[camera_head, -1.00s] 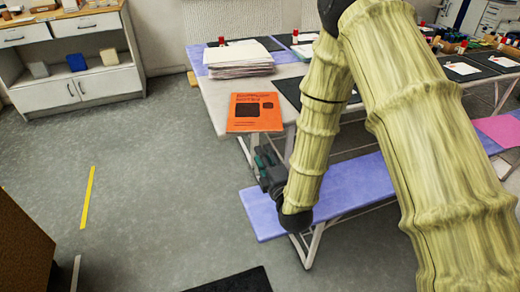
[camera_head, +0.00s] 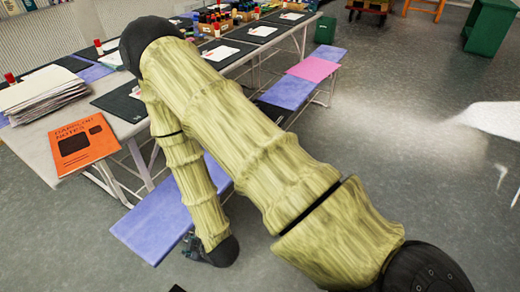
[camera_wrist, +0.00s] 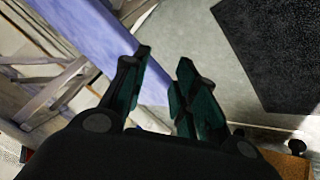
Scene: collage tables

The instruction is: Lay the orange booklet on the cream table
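The orange booklet (camera_head: 83,143) lies flat near the front corner of a long pale grey table (camera_head: 30,137), its near edge at the table's edge. I cannot tell whether this pale table is the cream table. My gripper (camera_head: 196,250) is low beside the purple bench, well below and to the right of the booklet. In the wrist view my gripper (camera_wrist: 165,58) has its two dark green fingers apart with nothing between them. The booklet is not in the wrist view.
A purple bench (camera_head: 165,225) runs along the table, with a pink sheet (camera_head: 313,69) farther along it. A paper stack (camera_head: 42,92) stands behind the booklet. Black mats, bottles and papers cover the table's far part. The floor at right is open; a green box (camera_head: 490,27) stands far right.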

